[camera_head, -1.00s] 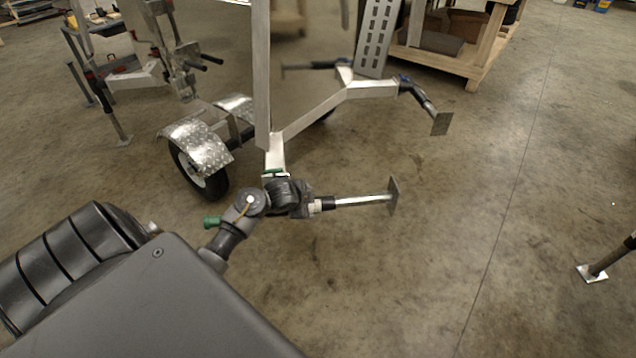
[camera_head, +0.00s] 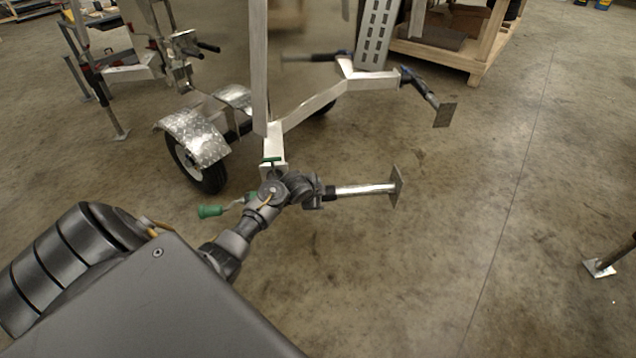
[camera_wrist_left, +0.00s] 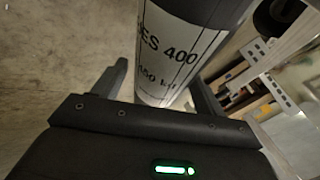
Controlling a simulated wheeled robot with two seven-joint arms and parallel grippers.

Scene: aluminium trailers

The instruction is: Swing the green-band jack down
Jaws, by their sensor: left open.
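The green-band jack (camera_head: 366,189) lies about level at the near corner of the aluminium trailer frame, its square foot plate (camera_head: 397,187) pointing right. A green T-shaped piece (camera_head: 272,160) shows at its mount, and a green crank grip (camera_head: 209,211) sticks out left. My left gripper (camera_head: 322,191) is at the jack's tube, partly hidden behind my wrist in the head view. In the left wrist view the white labelled tube (camera_wrist_left: 170,55) shows between the open fingers of my left gripper (camera_wrist_left: 160,88). Whether they touch it I cannot tell. My right gripper is not in view.
The trailer's fender (camera_head: 196,137) and wheel stand left of the jack. A blue-topped jack (camera_head: 424,90) angles down from the frame's far corner. Another foot plate (camera_head: 600,268) stands at the right edge. The floor right of the jack is clear.

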